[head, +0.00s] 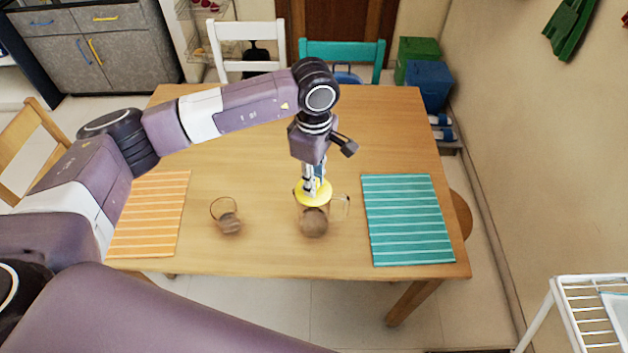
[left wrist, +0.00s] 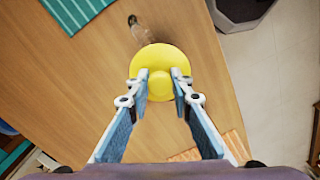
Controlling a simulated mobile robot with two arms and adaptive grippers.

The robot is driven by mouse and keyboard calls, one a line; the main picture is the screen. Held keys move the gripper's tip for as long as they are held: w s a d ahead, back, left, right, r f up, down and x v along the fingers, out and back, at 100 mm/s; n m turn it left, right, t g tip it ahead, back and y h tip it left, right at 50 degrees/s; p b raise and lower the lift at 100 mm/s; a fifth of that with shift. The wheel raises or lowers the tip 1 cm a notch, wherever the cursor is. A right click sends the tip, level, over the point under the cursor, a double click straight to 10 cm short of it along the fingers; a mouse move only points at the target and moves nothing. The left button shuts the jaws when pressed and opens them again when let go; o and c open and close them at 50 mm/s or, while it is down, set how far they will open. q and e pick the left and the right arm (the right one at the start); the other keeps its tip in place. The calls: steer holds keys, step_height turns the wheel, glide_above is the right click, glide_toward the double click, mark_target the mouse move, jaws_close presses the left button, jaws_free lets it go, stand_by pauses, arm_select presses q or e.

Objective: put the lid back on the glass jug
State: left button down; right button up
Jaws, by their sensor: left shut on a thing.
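My left gripper (head: 313,178) points down over the middle of the table, shut on the knob of the round yellow lid (head: 322,199). In the left wrist view the gripper (left wrist: 160,78) has its fingers on either side of the knob of the yellow lid (left wrist: 158,56). The clear glass jug (head: 313,225), with brownish contents and its handle at the right, stands upright on the table. The lid overlaps the jug's top in the head view; I cannot tell whether they touch. Part of the jug (left wrist: 146,26) shows past the lid's edge in the left wrist view. My right gripper is out of view.
A small glass vessel (head: 228,222) stands left of the jug on the wooden table (head: 265,255). An orange striped mat (head: 150,215) lies left, a teal striped mat (head: 408,220) right. A white chair (head: 247,40) and a teal chair (head: 340,50) stand behind the table.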

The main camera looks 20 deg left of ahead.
arm_select(q)
steer(key=c, duration=1.7)
jaws_free()
steer(key=shift+o, duration=0.5)
steer(key=o, duration=0.4)
steer(key=shift+o, duration=0.2)
steer(key=shift+r, duration=0.15)
steer(key=shift+r+p, duration=1.35)
steer(key=shift+r, duration=2)
